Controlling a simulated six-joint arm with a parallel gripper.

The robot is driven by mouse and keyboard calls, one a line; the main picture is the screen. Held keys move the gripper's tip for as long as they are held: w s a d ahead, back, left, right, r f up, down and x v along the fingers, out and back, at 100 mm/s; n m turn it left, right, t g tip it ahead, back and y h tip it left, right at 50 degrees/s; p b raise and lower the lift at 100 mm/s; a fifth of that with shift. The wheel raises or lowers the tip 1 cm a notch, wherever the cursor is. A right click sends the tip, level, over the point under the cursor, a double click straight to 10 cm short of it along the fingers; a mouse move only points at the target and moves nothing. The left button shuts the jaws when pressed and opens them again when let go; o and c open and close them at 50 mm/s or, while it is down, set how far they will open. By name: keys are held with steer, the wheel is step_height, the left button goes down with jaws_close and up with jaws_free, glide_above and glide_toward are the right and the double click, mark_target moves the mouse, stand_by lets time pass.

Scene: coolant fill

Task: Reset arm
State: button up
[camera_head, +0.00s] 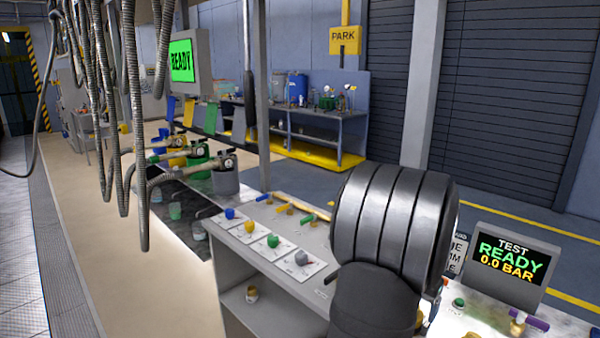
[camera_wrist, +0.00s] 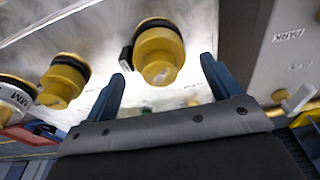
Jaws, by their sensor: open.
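In the wrist view, my gripper (camera_wrist: 163,78) shows its two blue-grey fingers spread apart, with nothing held. A yellow round fitting (camera_wrist: 158,55) with a black band shows beyond the gap between the fingertips; I cannot tell its distance. A second yellow fitting (camera_wrist: 63,82) is to the left. In the head view, my large dark ribbed arm fills the right centre, and my gripper does not show there.
A grey bench holds coloured caps on white cards, including a blue cap (camera_head: 230,213) and a grey cap (camera_head: 301,258). A test screen (camera_head: 510,262) reads READY, 0.0 BAR. Hoses (camera_head: 140,130) hang at left.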

step_height(320, 180, up, 16)
steer(key=s+a, duration=0.2)
steer(key=f, duration=0.5)
steer(key=w+d+f, duration=0.1)
steer(key=f, duration=0.5)
steer(key=w+d+f, duration=0.1)
steer(key=f, duration=0.5)
step_height(320, 180, up, 8)
steer(key=shift+w+r, duration=0.1)
steer(key=o, duration=0.4)
